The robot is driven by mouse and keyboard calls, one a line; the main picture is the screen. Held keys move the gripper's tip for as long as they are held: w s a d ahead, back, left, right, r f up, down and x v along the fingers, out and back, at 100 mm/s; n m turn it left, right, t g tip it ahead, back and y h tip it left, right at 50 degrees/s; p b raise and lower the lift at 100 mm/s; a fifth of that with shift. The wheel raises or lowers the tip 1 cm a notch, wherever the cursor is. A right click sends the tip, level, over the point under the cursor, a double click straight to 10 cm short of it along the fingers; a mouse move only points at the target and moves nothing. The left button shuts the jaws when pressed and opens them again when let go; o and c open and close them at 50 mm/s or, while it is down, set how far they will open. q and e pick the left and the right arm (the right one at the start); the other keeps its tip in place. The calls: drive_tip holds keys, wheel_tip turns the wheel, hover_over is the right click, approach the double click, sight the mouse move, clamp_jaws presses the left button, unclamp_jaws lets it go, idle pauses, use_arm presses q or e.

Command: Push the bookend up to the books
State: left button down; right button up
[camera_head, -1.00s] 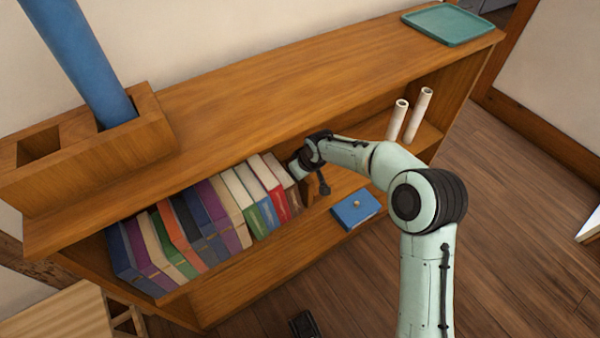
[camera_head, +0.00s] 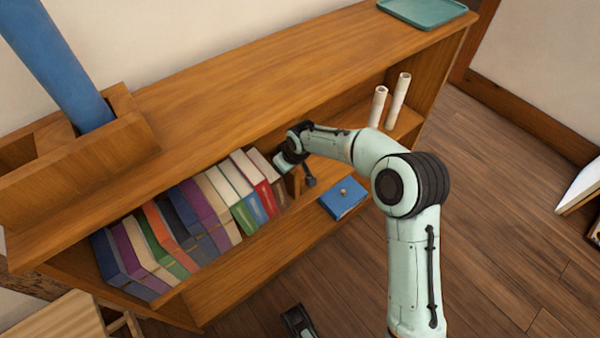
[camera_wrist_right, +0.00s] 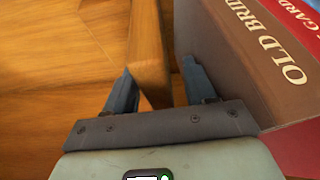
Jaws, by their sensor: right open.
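The wooden bookend (camera_wrist_right: 147,45) stands upright between the fingers of my right gripper (camera_wrist_right: 157,66) in the right wrist view. The gripper is open around it. The right finger lies between the bookend and the end book, a brown one (camera_wrist_right: 245,65) with pale lettering. In the head view the bookend (camera_head: 293,184) is partly hidden by my right gripper (camera_head: 299,172), at the right end of the row of books (camera_head: 190,220). The row leans slightly on the lower shelf. I cannot tell whether a finger touches the bookend. My left gripper is not seen.
Two white rolls (camera_head: 390,103) stand farther right. The shelf top (camera_head: 250,95) overhangs the books, with a teal tray (camera_head: 425,12) at its far end. A dark object (camera_head: 298,320) shows at the bottom edge.

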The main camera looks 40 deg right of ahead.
drive_tip(key=v, duration=0.2)
drive_tip(key=p+v, duration=0.1)
drive_tip(key=v, duration=0.2)
drive_tip(key=shift+s+a+r, duration=0.2)
drive_tip(key=shift+s, duration=0.1)
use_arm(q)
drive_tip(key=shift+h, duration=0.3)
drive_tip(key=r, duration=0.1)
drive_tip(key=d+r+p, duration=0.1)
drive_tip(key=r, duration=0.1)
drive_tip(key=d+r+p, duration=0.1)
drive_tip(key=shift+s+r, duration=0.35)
use_arm(e)
drive_tip(key=s+d, duration=0.2)
drive_tip(key=s, duration=0.9)
drive_tip(key=shift+f, duration=0.2)
